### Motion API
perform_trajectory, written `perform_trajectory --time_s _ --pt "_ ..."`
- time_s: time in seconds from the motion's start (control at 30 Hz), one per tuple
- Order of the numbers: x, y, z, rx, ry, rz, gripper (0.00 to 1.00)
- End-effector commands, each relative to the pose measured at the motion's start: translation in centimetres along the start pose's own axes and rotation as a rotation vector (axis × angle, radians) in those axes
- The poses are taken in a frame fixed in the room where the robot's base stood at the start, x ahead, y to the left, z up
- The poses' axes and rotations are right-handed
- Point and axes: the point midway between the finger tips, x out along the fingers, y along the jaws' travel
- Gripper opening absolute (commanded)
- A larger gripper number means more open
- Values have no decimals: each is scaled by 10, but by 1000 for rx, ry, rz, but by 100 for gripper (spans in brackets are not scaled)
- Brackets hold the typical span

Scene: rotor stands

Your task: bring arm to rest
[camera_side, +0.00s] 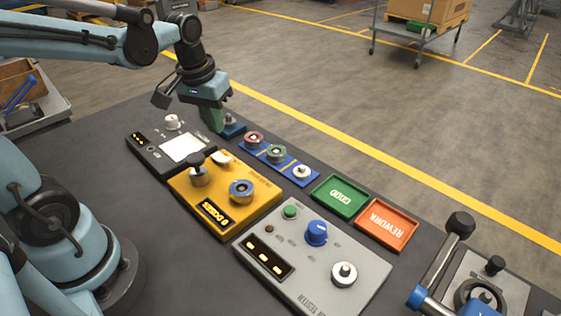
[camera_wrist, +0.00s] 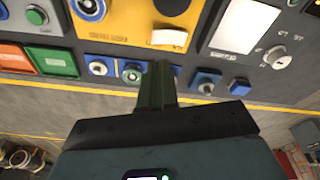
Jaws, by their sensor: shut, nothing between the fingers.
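My gripper (camera_side: 211,120) hangs fingers-down over the far side of the bench, just left of the row of blue stands. Its green fingers (camera_wrist: 157,78) are together and empty in the wrist view, and hide part of the row. A red-topped rotor (camera_side: 254,138), a green rotor (camera_side: 276,153) and a pale rotor (camera_side: 302,172) sit on the blue stands. A blue-rimmed rotor (camera_side: 241,190) sits on the yellow machine (camera_side: 208,209). A blue block (camera_side: 234,128) stands close behind the fingers; whether they touch cannot be told.
A dark panel with a white screen (camera_side: 182,148) is near my gripper. A grey tester (camera_side: 312,254), a green GOOD tray (camera_side: 339,196) and an orange REWORK tray (camera_side: 386,224) are to the right. A lever device (camera_side: 445,262) stands at the right corner. Open floor lies beyond.

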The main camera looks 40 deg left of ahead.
Motion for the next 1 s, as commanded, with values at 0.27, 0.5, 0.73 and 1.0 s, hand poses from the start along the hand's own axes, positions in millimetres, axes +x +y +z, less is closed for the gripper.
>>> perform_trajectory --time_s 0.27,0.5,0.73,1.0 --pt "-13 30 34 211 246 67 0" --pt "-14 44 51 324 391 105 0" --pt "-14 47 53 349 425 114 0" --pt "-14 47 53 347 423 113 0"
